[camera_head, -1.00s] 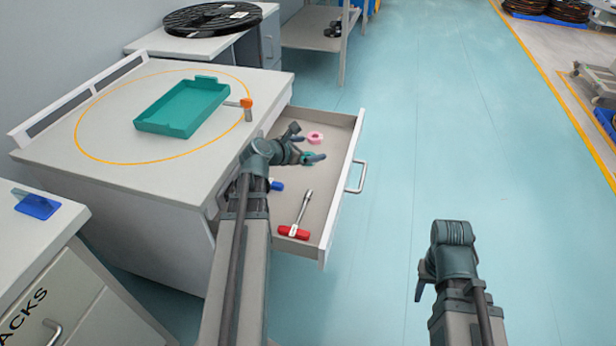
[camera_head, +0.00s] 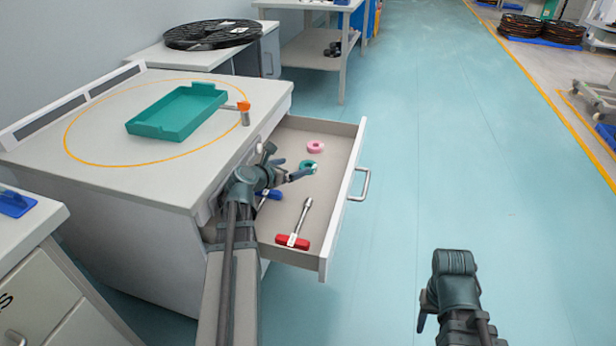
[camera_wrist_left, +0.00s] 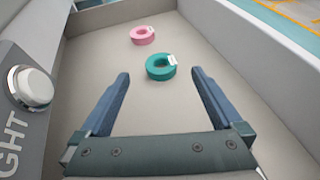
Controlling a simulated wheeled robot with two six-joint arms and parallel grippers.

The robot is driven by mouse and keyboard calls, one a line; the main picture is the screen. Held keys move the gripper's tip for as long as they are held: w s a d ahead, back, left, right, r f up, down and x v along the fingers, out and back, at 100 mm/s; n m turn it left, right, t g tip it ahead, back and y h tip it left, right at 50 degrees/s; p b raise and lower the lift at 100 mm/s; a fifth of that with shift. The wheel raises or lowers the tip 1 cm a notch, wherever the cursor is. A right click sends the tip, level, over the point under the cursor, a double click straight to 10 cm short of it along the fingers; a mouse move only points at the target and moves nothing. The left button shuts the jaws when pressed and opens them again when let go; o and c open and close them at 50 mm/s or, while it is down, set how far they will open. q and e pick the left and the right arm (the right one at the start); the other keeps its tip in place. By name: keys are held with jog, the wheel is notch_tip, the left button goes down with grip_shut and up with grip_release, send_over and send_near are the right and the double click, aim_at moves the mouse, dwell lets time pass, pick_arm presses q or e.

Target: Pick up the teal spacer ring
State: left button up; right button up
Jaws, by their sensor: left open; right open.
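The teal spacer ring (camera_head: 308,166) lies flat on the floor of the open drawer (camera_head: 335,205). In the left wrist view the teal ring (camera_wrist_left: 161,67) has a small white tag and sits just beyond the fingertips, near the middle of the gap. My left gripper (camera_head: 290,166) is open and empty, inside or just over the drawer; its fingers (camera_wrist_left: 158,76) are spread in the wrist view. My right gripper (camera_head: 424,310) is at the lower right over the floor, away from the drawer, seen only in part.
A pink ring (camera_head: 315,147) lies behind the teal one. A red-handled tool (camera_head: 294,240) and a blue-handled item (camera_head: 268,195) also lie in the drawer.

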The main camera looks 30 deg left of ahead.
aim_at(310, 165)
pick_arm(q)
jog(key=f+b, duration=0.1)
jog(key=f, duration=0.2)
jog(key=shift+w+b, duration=0.3)
jog(key=shift+b, duration=0.1)
jog(key=shift+w, duration=0.9)
jog(key=b+x, duration=0.2)
jog(key=x, duration=0.2)
jog(key=shift+w+f, duration=0.1)
jog(key=shift+f, duration=0.05)
jog(key=shift+w, duration=0.4)
jog(key=shift+d, duration=0.1)
pick_arm(e)
notch_tip(310, 165, down, 5)
jog(key=shift+r, duration=0.1)
pick_arm(q)
jog(key=shift+s, duration=0.1)
jog(key=shift+c, duration=0.3)
jog(key=c, duration=1.3)
jog(key=shift+o, duration=0.2)
pick_arm(e)
jog(key=shift+r, duration=0.1)
